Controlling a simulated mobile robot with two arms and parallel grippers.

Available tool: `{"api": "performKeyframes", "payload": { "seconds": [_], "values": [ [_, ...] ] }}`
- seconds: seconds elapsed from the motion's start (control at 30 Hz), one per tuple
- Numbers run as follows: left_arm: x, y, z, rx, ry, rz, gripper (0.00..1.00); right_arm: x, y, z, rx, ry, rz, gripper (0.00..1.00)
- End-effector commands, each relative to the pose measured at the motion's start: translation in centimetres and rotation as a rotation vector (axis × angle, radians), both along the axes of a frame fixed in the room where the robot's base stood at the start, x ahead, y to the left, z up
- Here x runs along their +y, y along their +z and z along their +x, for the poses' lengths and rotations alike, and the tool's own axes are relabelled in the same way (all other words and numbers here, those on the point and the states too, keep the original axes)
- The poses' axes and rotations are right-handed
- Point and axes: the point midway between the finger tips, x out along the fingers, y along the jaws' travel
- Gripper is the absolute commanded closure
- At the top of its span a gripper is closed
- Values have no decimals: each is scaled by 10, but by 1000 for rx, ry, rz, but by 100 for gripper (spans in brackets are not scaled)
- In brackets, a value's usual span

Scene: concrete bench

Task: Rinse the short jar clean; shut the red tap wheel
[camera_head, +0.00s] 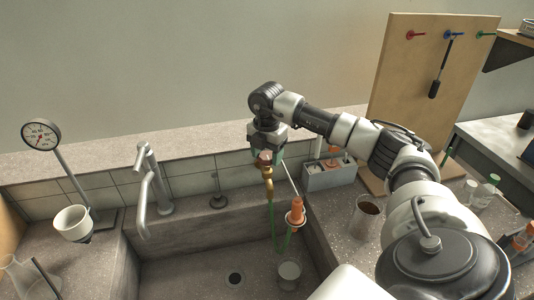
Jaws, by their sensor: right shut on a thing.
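My right gripper (266,152) points down over the back right of the sink. It is shut at the top of a brass tap (268,175), where a bit of red shows; the red wheel is mostly hidden by the fingers. A green hose (272,215) hangs from the tap towards a clear glass jar (289,273) standing upright on the sink floor. The jar looks mostly clear; I cannot tell if residue or water is in it. Another glass jar (367,214), with brown contents, stands on the right counter. My left gripper is out of view.
The concrete sink (185,270) has a drain (235,279) and a grey faucet (145,185). An orange item (295,211) sits in a holder at its right edge.

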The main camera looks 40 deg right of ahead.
Motion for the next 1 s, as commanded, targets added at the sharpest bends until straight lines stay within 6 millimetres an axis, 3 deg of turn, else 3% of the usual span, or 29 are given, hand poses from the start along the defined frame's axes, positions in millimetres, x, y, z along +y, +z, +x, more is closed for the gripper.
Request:
{"api": "performKeyframes", "payload": {
  "seconds": [0.03,0.17,0.53,1.0],
  "values": [
    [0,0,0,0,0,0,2,-1,1,1,-5,-4,-2,41],
    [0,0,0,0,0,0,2,-1,1,0,-3,-3,-1,21],
    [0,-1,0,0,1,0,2,0,7,1,-3,0,0,20],
    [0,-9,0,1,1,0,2,0,91,1,-6,-1,1,20]
  ]
}}
